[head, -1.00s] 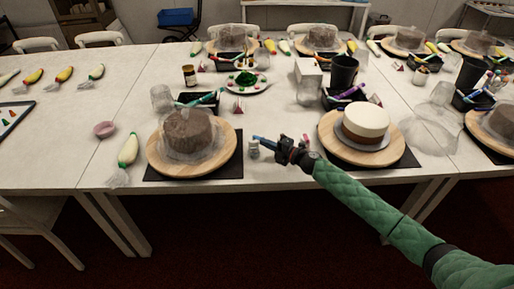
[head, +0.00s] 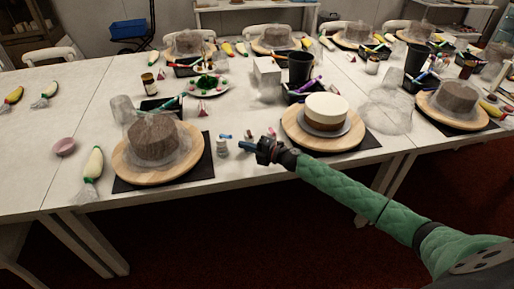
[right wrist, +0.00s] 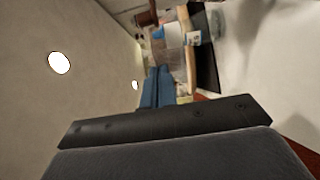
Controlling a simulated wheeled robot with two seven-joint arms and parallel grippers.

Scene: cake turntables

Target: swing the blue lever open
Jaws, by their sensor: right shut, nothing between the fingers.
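My right gripper (head: 247,146) reaches in from the right, low over the front of the table between two wooden turntables. Its blue fingers (right wrist: 157,88) are together in the right wrist view, with nothing between them. A small blue piece (head: 225,136) shows just left of the fingertips, behind a small grey jar (head: 222,149). It may be the blue lever, but it is too small to tell its shape or how far it is swung. A light blue patch (right wrist: 172,36) shows beyond the fingers in the right wrist view. I cannot tell whether the fingers touch anything. My left gripper is not in view.
The left turntable (head: 192,157) bears a brown cake under a clear cover. The right turntable (head: 360,135) bears a white-topped cake. Black mats lie under both. A piping bag (head: 93,163) and pink bowl (head: 64,147) lie at left. The left table is mostly clear.

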